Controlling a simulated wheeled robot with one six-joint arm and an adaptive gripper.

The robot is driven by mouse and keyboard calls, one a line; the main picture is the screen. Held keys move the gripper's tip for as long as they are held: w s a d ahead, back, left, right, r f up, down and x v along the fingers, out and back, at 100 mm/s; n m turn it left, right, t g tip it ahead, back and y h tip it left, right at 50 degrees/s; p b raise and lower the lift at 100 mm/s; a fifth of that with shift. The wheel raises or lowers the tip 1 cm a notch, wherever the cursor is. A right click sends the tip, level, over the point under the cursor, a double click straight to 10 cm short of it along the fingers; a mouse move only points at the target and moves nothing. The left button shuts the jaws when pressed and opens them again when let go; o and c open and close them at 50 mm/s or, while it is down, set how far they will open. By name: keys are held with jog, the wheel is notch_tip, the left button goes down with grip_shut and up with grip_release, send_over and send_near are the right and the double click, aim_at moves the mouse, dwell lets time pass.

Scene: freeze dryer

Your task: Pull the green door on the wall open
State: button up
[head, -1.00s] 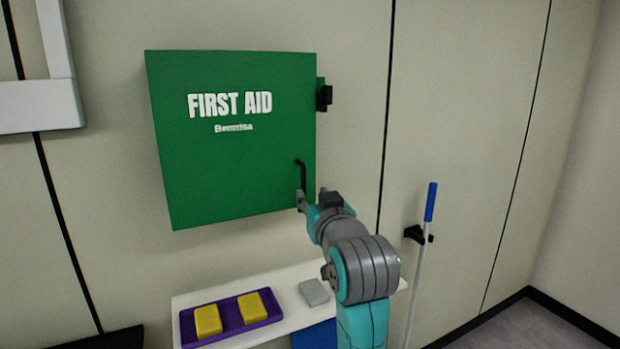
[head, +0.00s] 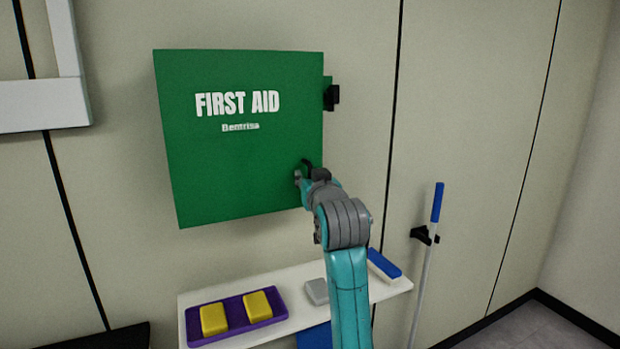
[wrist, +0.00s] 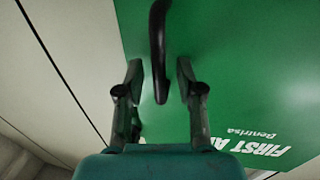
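The green first aid door (head: 240,170) is on the wall and looks closed. White "FIRST AID" lettering is on its upper part. Its black handle (head: 307,165) is near the lower right edge, partly hidden by my gripper (head: 304,178). In the wrist view, the black handle (wrist: 158,50) runs down between the two fingers of my gripper (wrist: 158,75). The fingers are open, with a gap on both sides of the handle. The green door (wrist: 240,60) fills the right part of that view.
A white shelf (head: 190,297) below holds a purple tray (head: 231,312) with yellow blocks, a grey block (head: 316,291) and a blue-and-white item (head: 384,263). A blue-handled pole (head: 437,203) hangs in a black wall clip to the right. A black latch (head: 332,97) sits by the door's right edge.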

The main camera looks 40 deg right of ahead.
grip_shut()
dwell(0.3)
